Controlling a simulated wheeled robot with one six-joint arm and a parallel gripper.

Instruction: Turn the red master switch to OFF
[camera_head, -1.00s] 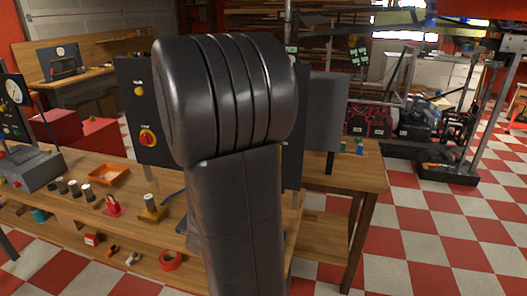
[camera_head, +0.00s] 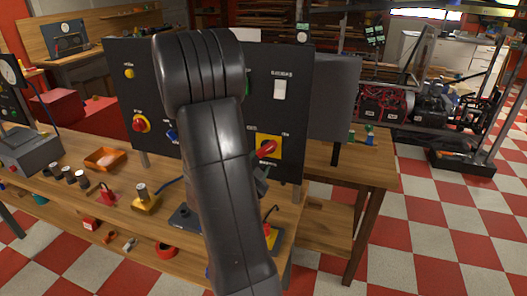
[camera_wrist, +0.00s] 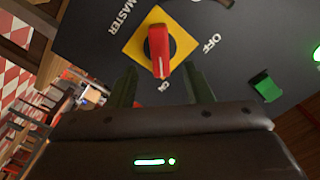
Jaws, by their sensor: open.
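The red master switch (camera_head: 266,149) sits on a yellow plate (camera_head: 264,139) on the dark upright panel. In the wrist view the red handle (camera_wrist: 159,52) points down toward the ON label, with the OFF label (camera_wrist: 212,44) to its right and MASTER at upper left. My gripper (camera_wrist: 162,76) is open, its two dark fingers apart on either side of the handle's lower end in the picture. I cannot tell whether they touch it. In the head view my gripper (camera_head: 262,180) shows just below the switch, partly hidden behind my arm.
The panel (camera_head: 300,100) also carries a white switch (camera_head: 280,89), a red knob (camera_head: 140,124) and a yellow button (camera_head: 129,73). An orange tray (camera_head: 105,159) and several small items stand on the wooden bench (camera_head: 125,190) below. A grey board (camera_head: 335,97) stands at the panel's right.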

